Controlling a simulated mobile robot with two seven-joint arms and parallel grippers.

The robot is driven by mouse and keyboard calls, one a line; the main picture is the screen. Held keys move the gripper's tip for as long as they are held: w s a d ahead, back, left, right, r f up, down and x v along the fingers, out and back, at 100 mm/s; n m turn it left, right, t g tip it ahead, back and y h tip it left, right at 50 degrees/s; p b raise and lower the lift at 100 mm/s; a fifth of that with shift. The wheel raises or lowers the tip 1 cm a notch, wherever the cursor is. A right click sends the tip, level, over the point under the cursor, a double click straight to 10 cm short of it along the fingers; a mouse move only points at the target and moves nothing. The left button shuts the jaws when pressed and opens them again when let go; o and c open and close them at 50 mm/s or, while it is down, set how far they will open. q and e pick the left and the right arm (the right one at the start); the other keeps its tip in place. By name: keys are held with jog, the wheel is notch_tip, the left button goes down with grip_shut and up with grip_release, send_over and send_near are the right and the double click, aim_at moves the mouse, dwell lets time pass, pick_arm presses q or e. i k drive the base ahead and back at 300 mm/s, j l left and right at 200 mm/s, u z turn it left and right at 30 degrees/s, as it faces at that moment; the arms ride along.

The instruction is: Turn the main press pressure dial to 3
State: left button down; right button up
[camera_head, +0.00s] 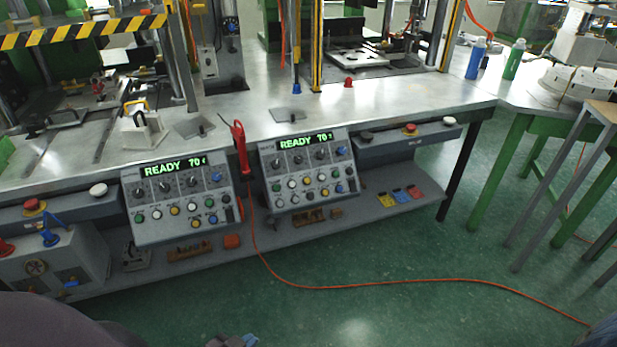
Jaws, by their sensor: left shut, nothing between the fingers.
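Two grey control panels hang on the bench front. The left panel (183,228) and the right panel (308,200) each have a green READY display, a row of dials and coloured buttons. On the left panel a dark dial (165,187) sits in the row under the display; on the right panel a similar dial (298,160) does. Which is the main press pressure dial, and the dial settings, are too small to tell. My left gripper (232,341) shows only in part at the bottom edge, shut and empty, below and apart from both panels. My right gripper is not in view.
A red handheld tool (240,140) hangs between the panels, its orange cable (380,282) running across the floor. A grey box (50,258) with a blue valve stands at left. A low shelf (370,207) runs below the panels. The green floor in front is open.

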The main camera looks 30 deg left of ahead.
aim_at(275, 164)
jog(key=i+j+u, duration=0.2)
jog(key=j, duration=0.2)
jog(key=i+j+u, duration=0.25)
jog(key=j, duration=0.15)
jog(key=i+j+u, duration=0.2)
jog(key=j, duration=0.15)
